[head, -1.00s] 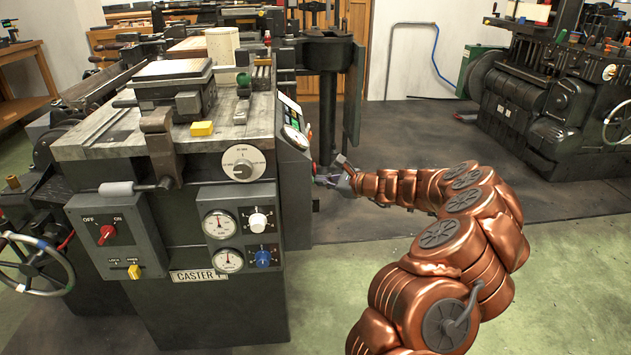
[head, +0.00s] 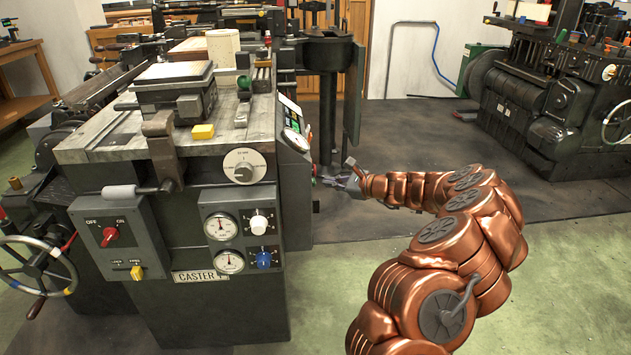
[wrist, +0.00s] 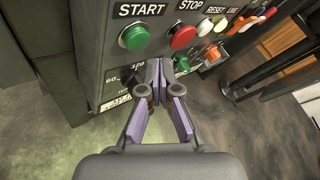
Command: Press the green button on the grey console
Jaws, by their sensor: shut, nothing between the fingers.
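The grey console (wrist: 105,55) fills the upper part of the wrist view, with a row of controls on its face. The round green button (wrist: 134,37) sits under the label START, at the left of the row. My gripper (wrist: 160,62) is shut and empty. In the wrist view its tips are to the right of and below the green button, under the red button, with the green button uncovered. In the head view my gripper (head: 322,181) is beside the right side of the caster; the button itself cannot be made out there.
A red button (wrist: 183,37) under STOP, a white RESET button (wrist: 205,27) and red and orange levers (wrist: 246,22) sit right of the green one. A gauge (wrist: 117,82) is below.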

